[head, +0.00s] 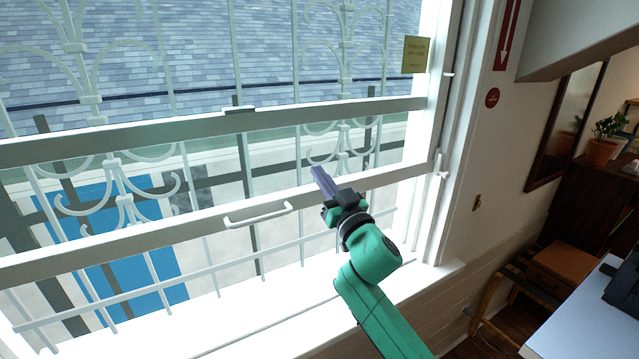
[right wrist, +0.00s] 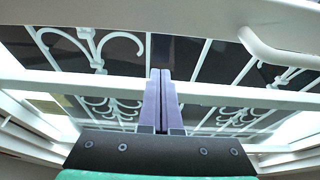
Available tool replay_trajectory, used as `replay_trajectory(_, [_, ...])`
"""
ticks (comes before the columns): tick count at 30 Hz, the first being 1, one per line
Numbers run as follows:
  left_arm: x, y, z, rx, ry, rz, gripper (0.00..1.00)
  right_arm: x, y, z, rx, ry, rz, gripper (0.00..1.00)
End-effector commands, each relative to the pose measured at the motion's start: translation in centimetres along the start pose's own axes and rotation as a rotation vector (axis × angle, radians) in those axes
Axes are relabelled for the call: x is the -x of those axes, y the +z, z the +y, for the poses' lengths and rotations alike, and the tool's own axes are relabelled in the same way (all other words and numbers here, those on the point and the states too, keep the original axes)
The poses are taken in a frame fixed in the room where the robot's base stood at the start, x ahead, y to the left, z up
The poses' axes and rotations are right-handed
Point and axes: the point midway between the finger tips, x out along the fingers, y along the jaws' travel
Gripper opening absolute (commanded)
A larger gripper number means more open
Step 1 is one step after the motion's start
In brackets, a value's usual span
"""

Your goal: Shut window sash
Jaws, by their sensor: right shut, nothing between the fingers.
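The white window sash (head: 150,238) is partly raised. Its bottom rail stands above the sill, and open space with the outside grille shows below it. A white bar handle (head: 258,215) is on the bottom rail; it also shows in the right wrist view (right wrist: 275,55) at upper right. My right gripper (head: 319,175) has its purple fingers shut and empty. In the head view they overlap the bottom rail, right of the handle. In the right wrist view the shut fingers (right wrist: 160,75) point up the picture, left of the handle. I cannot tell whether they touch the rail. My left gripper is out of view.
The white sill (head: 240,335) runs below. The frame's right jamb (head: 447,130) carries a small catch (head: 441,172). A sloping stair underside hangs at top right.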

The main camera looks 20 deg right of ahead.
Motion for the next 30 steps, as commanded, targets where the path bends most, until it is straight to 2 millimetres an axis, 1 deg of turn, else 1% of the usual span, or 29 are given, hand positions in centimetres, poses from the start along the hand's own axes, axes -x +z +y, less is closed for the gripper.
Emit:
replay_trajectory(1, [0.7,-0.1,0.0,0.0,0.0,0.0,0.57,-1.1,-0.2,-0.1,-0.002,0.0,-0.001,0.0])
replay_trajectory(2, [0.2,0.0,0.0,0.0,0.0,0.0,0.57,-0.4,1.1,-0.1,-0.005,0.001,-0.005,0.0])
replay_trajectory(3, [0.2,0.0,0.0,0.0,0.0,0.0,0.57,-0.1,1.9,0.0,-0.005,0.002,-0.006,0.0])
replay_trajectory(6, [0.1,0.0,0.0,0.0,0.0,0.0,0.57,0.4,3.1,0.0,-0.004,0.002,-0.003,0.0])
replay_trajectory(8, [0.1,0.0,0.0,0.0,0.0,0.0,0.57,0.6,3.6,-0.1,-0.002,0.0,-0.003,0.0])
replay_trajectory(21, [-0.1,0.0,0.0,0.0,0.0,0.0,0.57,0.8,4.1,0.0,0.0,0.0,-0.002,0.0])
replay_trajectory(23, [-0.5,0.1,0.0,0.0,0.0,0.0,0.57,1.0,4.5,0.0,0.0,0.0,-0.002,0.0])
replay_trajectory(26, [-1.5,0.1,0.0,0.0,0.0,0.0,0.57,1.4,5.8,0.2,0.001,0.001,-0.003,0.0])
replay_trajectory(29, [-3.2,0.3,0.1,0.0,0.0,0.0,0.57,2.1,7.8,0.6,-0.001,0.001,-0.007,0.0])
replay_trajectory(30, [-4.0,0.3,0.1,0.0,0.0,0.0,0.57,2.5,8.8,0.9,0.0,0.001,-0.009,0.0])
